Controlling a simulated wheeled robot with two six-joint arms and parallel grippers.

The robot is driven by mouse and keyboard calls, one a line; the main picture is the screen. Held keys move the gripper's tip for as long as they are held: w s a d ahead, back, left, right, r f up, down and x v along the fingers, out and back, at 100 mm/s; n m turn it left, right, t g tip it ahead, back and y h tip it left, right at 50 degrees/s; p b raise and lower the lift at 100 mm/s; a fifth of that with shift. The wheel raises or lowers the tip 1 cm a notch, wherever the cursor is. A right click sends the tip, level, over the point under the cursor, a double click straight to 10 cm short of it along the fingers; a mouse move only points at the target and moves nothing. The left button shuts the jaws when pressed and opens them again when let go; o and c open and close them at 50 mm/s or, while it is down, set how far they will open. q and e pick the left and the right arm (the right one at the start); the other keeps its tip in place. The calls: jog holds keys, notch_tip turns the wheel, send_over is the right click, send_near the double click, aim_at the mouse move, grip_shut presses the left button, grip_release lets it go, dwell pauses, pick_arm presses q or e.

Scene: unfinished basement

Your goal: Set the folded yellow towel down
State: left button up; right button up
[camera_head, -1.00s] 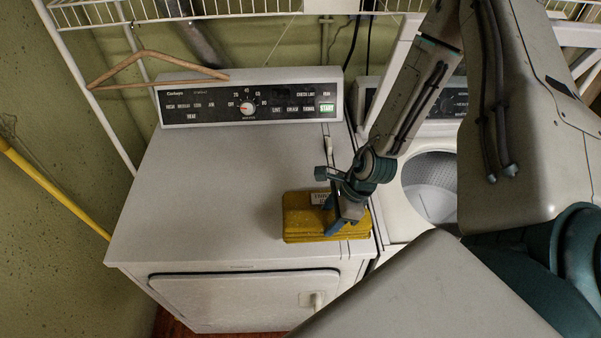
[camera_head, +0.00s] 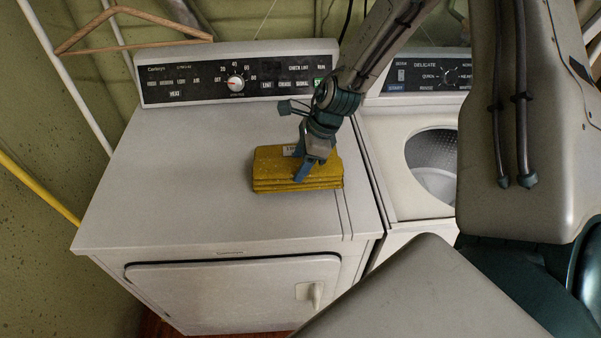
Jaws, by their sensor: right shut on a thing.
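The folded yellow towel (camera_head: 272,176) is a flat stack of layers with a small white label on its far edge. It is at the right part of the white dryer's top (camera_head: 180,190); I cannot tell whether it touches the surface. My right gripper (camera_head: 305,171) reaches down over the towel's right half and is shut on it, one blue-tipped finger showing across the top. The towel hides the other finger. My left gripper is not in view.
The dryer's control panel (camera_head: 237,77) stands at the back. The dryer top left of the towel is clear. A washer with an open round tub (camera_head: 436,165) stands to the right. A wooden hanger (camera_head: 130,30) hangs at the upper left.

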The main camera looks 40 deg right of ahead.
jog(key=shift+s+f+b, duration=0.1)
jog(key=shift+f+b, duration=0.25)
jog(key=shift+f, duration=0.9)
jog(key=shift+w, duration=0.2)
jog(key=shift+s+f+b, duration=0.15)
jog(key=shift+f+b, duration=0.05)
jog(key=shift+b, duration=0.15)
jog(key=o, duration=1.1)
